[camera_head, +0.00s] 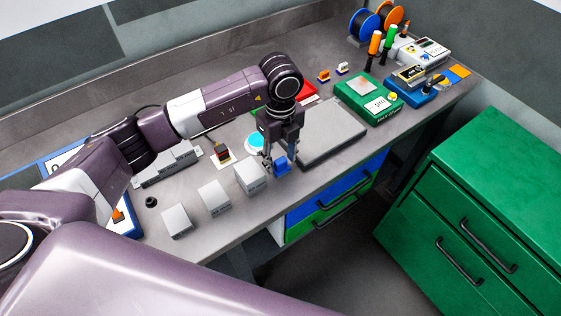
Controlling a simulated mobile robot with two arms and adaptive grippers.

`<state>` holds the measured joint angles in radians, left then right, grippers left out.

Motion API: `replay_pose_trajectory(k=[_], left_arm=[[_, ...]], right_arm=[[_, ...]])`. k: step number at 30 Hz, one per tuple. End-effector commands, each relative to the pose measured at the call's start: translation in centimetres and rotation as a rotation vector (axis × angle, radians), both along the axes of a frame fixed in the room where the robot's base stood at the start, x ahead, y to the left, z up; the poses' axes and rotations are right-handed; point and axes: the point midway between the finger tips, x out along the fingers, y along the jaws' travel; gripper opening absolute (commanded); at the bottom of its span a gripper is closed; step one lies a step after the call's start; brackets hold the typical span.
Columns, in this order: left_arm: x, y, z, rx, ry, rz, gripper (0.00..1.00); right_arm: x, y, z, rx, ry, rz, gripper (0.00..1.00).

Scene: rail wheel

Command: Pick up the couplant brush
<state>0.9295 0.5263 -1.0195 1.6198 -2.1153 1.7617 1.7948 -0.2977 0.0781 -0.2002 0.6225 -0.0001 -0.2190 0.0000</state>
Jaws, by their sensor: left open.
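My left gripper (277,160) points down over the front part of the bench, open. A small blue piece (282,166) stands at its fingertips, partly covered by them. I cannot tell whether this piece is the couplant brush, and no brush shape shows clearly. A round dish with cyan content (256,143) sits just left of the gripper, partly behind it. My right gripper is not in view.
Pale blocks (214,196) stand along the front edge, left of the gripper. A grey flat plate (333,132) lies to its right. Farther right are a green box (376,103) and a blue stand (425,93). A green drawer cabinet (480,200) stands beyond a floor gap.

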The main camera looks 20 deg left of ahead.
Motion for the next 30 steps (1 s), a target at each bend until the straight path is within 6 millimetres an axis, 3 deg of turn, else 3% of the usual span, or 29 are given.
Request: replay_pose_trajectory(k=[6, 13, 23, 30], left_arm=[[0.0, 0.0, -2.0, -0.001, 0.001, 0.0, 0.42], [0.1, 0.0, -2.2, -0.001, -0.001, 0.0, 0.41], [0.1, 0.0, -2.1, -0.001, -0.002, -0.001, 0.05], [0.1, 0.0, -2.0, -0.001, -0.002, -0.001, 0.05]], right_arm=[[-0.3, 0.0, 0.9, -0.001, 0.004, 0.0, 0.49], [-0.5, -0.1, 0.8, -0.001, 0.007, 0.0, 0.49], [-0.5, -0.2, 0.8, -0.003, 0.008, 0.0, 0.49], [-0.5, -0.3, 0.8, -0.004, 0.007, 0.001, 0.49]])
